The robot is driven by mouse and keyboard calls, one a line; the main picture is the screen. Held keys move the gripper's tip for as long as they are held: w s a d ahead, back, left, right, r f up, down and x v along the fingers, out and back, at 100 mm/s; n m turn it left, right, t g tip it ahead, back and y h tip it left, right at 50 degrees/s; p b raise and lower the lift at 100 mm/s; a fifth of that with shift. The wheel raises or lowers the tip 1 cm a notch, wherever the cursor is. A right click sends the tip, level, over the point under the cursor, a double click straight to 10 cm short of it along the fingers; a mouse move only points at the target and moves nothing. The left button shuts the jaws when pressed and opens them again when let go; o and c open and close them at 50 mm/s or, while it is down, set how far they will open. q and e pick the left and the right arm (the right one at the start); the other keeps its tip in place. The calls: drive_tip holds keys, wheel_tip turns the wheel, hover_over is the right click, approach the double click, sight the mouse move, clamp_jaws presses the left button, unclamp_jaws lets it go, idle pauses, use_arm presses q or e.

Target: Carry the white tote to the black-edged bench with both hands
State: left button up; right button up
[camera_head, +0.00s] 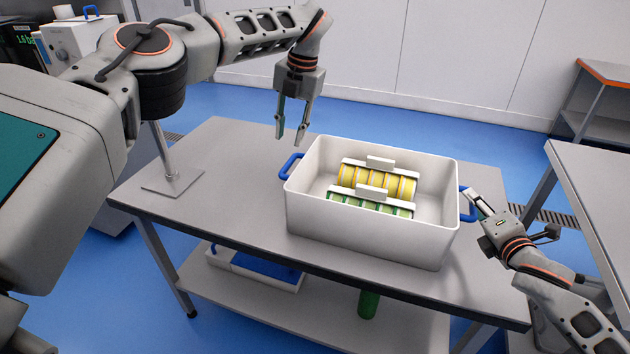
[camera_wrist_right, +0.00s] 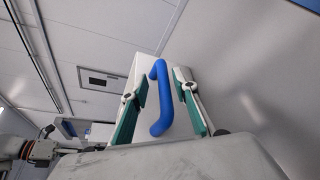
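The white tote (camera_head: 370,240) stands upright on a grey table (camera_head: 235,225). It has a blue handle at each end, the left one (camera_head: 291,166) and the right one (camera_head: 468,205). My left gripper (camera_head: 290,138) is open and empty, pointing down above the table just behind the left handle, apart from it. My right gripper (camera_head: 478,205) is at the right handle. In the right wrist view the handle (camera_wrist_right: 160,98) lies between its two spread green-padded fingers (camera_wrist_right: 158,100), with a gap visible.
Inside the tote are two white carriers, one with yellow tubs (camera_head: 376,182) and one with green tubs (camera_head: 370,206). A grey bench (camera_head: 600,190) stands close at the right. An orange-edged bench (camera_head: 605,72) is at the back right. A stand (camera_head: 173,180) occupies the table's left.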

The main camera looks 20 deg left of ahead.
drive_tip(key=v, duration=1)
drive_tip(key=shift+s, duration=0.35)
drive_tip(key=shift+d, duration=0.15)
